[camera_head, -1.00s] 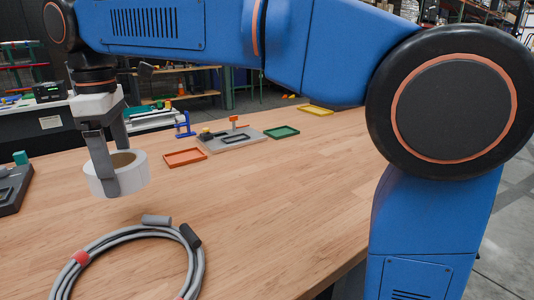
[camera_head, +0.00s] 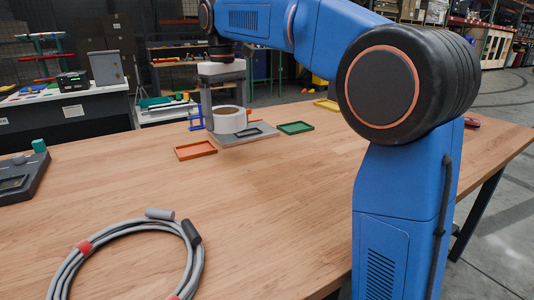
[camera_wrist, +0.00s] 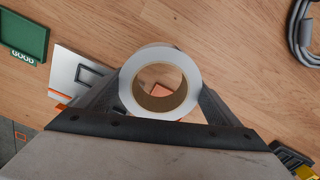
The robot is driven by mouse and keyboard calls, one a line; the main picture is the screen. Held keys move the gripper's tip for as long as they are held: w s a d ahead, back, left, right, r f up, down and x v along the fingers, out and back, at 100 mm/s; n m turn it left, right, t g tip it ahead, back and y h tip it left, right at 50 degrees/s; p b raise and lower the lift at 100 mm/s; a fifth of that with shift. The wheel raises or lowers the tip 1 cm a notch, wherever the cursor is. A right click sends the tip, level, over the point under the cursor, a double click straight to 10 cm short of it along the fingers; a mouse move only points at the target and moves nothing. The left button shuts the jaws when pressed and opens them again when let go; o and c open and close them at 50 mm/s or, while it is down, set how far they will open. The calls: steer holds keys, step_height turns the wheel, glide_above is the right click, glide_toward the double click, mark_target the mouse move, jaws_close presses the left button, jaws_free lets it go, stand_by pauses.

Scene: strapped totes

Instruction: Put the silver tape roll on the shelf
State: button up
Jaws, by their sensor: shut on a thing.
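The silver tape roll (camera_head: 231,121) looks pale white-grey with a brown core.
An orange tray (camera_head: 195,151) and a green tray (camera_head: 296,128) flank the grey board; a yellow tray (camera_head: 326,104) lies farther back. A coiled grey cable (camera_head: 95,245) lies at the front left, a dark device (camera_head: 20,180) at the left edge. The table's middle is clear.

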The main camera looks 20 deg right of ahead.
mark_target(238, 155)
steer(key=shift+m, duration=0.6)
steer(key=shift+w+d+f, duration=0.2)
steer(key=shift+d+f, duration=0.3)
steer(key=shift+f, duration=1.15)
steer(key=shift+w+d+f, duration=0.2)
steer(key=shift+d+f, duration=0.25)
steer(key=shift+f, duration=1.25)
steer(key=shift+w+d+f, duration=0.2)
steer(key=shift+d+f, duration=0.3)
steer(key=shift+f, duration=1.15)
steer(key=shift+f, duration=0.15)
steer(key=o, duration=1.1)
